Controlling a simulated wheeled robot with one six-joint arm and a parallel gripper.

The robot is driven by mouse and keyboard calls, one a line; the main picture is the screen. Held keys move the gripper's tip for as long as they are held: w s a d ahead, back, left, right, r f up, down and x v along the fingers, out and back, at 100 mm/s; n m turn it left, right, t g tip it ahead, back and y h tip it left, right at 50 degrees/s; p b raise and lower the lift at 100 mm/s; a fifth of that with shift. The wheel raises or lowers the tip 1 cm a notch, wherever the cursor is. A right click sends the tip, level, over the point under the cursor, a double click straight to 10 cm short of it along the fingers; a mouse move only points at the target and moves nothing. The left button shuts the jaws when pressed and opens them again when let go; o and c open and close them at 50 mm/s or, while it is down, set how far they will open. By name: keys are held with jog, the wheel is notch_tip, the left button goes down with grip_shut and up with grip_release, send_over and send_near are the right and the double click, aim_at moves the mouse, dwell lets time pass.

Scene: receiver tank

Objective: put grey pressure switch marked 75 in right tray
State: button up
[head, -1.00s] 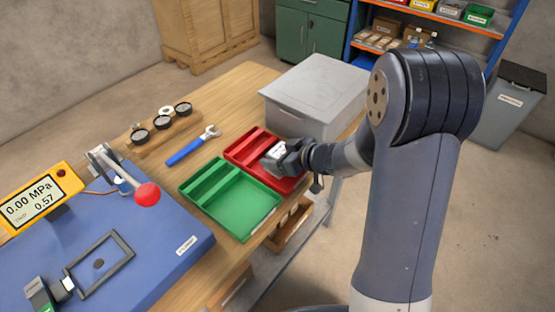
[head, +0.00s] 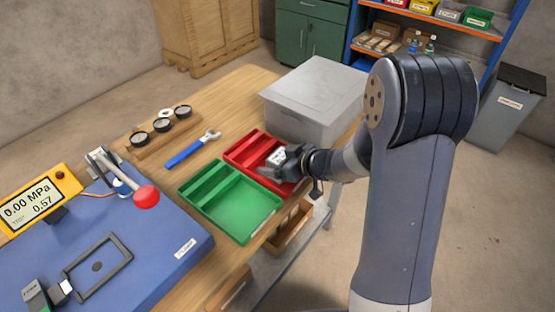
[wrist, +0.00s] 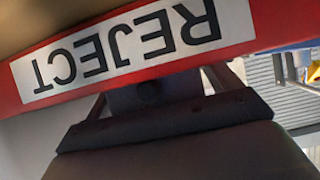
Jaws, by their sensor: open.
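In the wrist view the red rim (wrist: 20,97) carries an upside-down REJECT label (wrist: 125,45). My gripper (head: 268,170) is open, low over the right part of the red tray. A small grey-white piece (head: 277,157) with dark marks shows in the tray beside the jaws. It looks like the pressure switch, but I cannot read a 75 on it. My gripper hides part of it.
A grey lidded box (head: 315,95) stands close behind the red tray. A blue-handled wrench (head: 190,150) and a wooden rack with round gauges (head: 162,125) lie to the left. A blue test stand (head: 165,262) with a red-knobbed lever (head: 146,196) fills the front left.

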aim_at(277, 155)
jog(key=shift+d+r, duration=0.1)
jog(key=shift+r, duration=0.15)
jog(key=p+v, duration=0.2)
jog(key=v, duration=0.9)
jog(key=shift+s+d, duration=0.25)
jog(key=shift+s, duration=0.05)
jog(key=shift+w, duration=0.1)
jog(key=b+x, duration=0.2)
jog(key=x, duration=0.9)
jog(key=shift+a+f, duration=0.15)
jog(key=shift+a, duration=0.05)
notch_tip(277, 155, up, 3)
jog(key=shift+w+a+f+p, duration=0.1)
jog(key=shift+w+a+p, duration=0.05)
jog(key=shift+p, duration=0.4)
jog(key=shift+r, duration=0.5)
